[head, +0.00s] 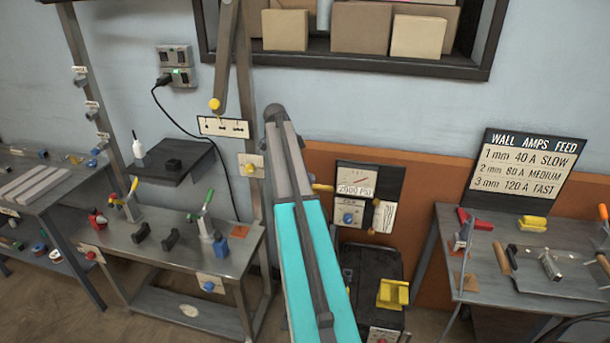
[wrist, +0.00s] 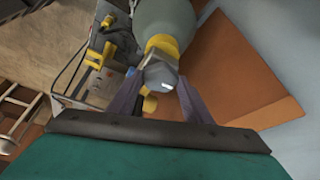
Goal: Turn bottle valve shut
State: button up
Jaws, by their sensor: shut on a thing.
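In the wrist view the gas bottle (wrist: 165,15) is a grey-green cylinder with a yellow collar (wrist: 166,44). A grey faceted valve knob (wrist: 160,76) sits at its end. My gripper (wrist: 160,97) has a dark finger on each side of the knob and is shut on it. A small yellow round part (wrist: 149,103) shows just below the knob. How far the valve is turned cannot be told. In the head view my teal arm covers the middle, and the bottle, valve and gripper are hidden behind it.
A panel reading 2000 PSI (head: 356,190) stands right of my arm, above a dark machine (head: 368,268) with a yellow holder (head: 393,294). A metal bench (head: 150,240) is at left. A tool table (head: 540,278) is at right, below a wall sign (head: 527,170).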

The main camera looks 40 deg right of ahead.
jog(key=shift+m, duration=0.4)
jog(key=o, duration=1.1)
jog(key=shift+c, duration=0.2)
jog(key=b+v, duration=0.2)
jog(key=v, duration=1.2)
jog(key=shift+d+f, duration=0.1)
